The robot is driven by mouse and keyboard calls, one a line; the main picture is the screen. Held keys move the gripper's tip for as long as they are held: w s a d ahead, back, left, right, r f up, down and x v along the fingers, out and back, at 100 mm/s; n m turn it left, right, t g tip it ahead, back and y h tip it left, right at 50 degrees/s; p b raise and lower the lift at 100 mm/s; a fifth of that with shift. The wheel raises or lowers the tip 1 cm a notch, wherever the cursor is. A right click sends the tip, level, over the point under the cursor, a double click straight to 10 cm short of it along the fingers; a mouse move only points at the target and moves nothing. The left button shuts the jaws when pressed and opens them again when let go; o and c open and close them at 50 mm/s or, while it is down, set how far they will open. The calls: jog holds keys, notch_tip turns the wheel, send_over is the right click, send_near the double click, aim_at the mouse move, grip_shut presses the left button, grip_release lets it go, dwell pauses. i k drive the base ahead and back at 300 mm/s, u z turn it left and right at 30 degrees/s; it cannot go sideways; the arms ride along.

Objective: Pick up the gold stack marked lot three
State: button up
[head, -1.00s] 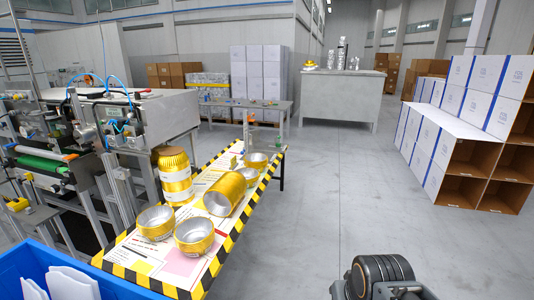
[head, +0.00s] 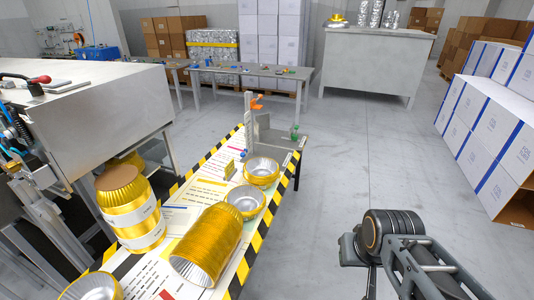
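Several gold foil cup stacks and cups stand on a table with a black-and-yellow striped edge (head: 262,236). A tall gold stack with white bands (head: 130,212) stands upright at the left. A wide ribbed gold stack (head: 208,245) lies on its side with its open end toward me. Two short gold cups with silver insides, one nearer (head: 245,201) and one farther (head: 261,171), sit behind it. Another gold cup (head: 92,288) is cut off at the bottom left. I cannot read a lot three mark on any of them. My gripper is not visible; only links of my arm show at lower right.
A grey machine (head: 92,100) borders the left side. A grey workbench (head: 252,72) and a grey cabinet (head: 375,65) stand behind. White boxes (head: 490,140) line the right. The floor right of the table is clear.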

aim_at(261, 172)
jog(key=i, duration=2.3)
jog(key=u, duration=1.65)
